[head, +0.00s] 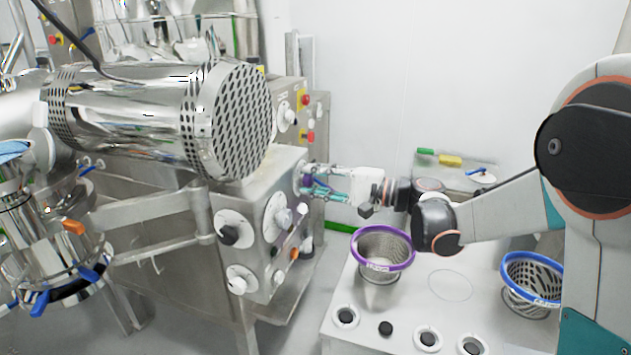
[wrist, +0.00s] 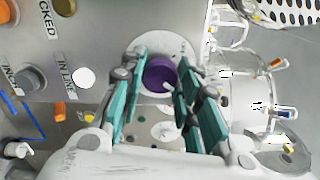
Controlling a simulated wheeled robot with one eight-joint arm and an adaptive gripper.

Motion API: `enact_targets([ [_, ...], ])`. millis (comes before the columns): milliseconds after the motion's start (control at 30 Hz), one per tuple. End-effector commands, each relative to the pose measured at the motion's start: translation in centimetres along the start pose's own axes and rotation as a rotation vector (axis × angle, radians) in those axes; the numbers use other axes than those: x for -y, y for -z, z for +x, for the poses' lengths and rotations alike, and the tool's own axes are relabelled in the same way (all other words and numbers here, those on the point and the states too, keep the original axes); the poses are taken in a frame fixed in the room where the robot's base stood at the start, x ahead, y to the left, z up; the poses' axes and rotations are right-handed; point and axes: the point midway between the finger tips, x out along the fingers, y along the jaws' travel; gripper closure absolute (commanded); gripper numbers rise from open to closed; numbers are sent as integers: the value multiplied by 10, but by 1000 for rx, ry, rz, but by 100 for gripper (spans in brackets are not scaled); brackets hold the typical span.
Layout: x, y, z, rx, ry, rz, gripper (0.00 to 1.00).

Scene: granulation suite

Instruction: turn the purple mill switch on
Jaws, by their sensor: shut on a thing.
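The purple mill switch (wrist: 159,76) is a round knob on a pale round plate (wrist: 150,52) on the steel panel. A white mark on it points to the lower right in the wrist view. In the head view my gripper (head: 314,184) reaches left to the upper right part of the machine's panel. The fingers largely hide the knob there.
Other knobs sit close by on the panel, a black one (head: 229,234) among them. A perforated steel drum (head: 238,120) juts out at the upper left. A purple-rimmed basket (head: 383,265) and a blue-rimmed basket (head: 533,283) stand on the white bench below my arm.

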Motion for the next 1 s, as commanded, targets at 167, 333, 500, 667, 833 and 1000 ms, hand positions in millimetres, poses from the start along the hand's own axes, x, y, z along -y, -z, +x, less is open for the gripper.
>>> enact_targets([
  [167,-1,0,0,0,-1,72,94],
  [333,-1,0,0,0,-2,110,94],
  [500,-1,0,0,-1,-2,123,94],
  [667,-1,0,0,0,-2,123,94],
  [833,-1,0,0,0,-2,123,68],
  [1000,-1,0,0,0,-1,123,49],
])
